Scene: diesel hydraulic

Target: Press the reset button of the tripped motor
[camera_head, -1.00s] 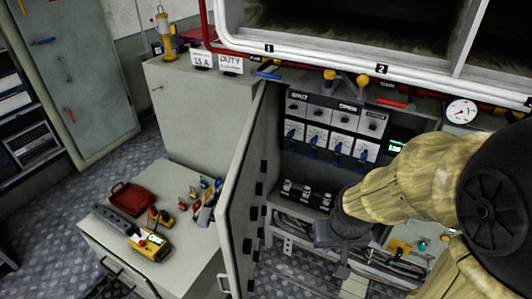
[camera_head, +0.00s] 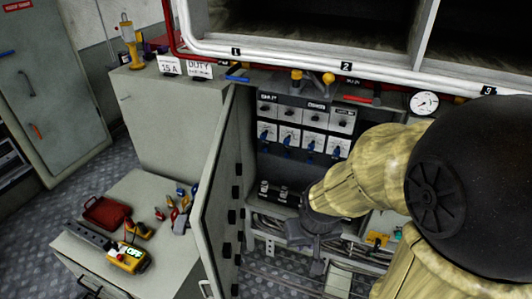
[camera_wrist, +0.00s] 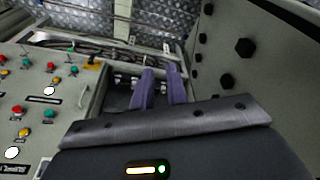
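An open cabinet in the head view holds a panel of dials and blue-handled switches (camera_head: 291,128). Below it, small black units with pale tops (camera_head: 273,191) stand in a row on a shelf; my arm may hide part of the row. My gripper (camera_head: 313,250) is in front of the cabinet's lower part, right of and below these units. In the wrist view its two purple-grey fingers (camera_wrist: 160,88) stand slightly apart with nothing visible between them. A panel with red, green and yellow buttons (camera_wrist: 35,110) is at the left there. I cannot tell which motor is tripped.
The open cabinet door (camera_head: 217,195) stands close left of my gripper; its bolted inner face (camera_wrist: 250,60) fills the wrist view's right. A bench (camera_head: 185,255) at left holds a red case (camera_head: 105,212) and a yellow meter (camera_head: 128,257). A white pipe (camera_head: 300,58) runs above.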

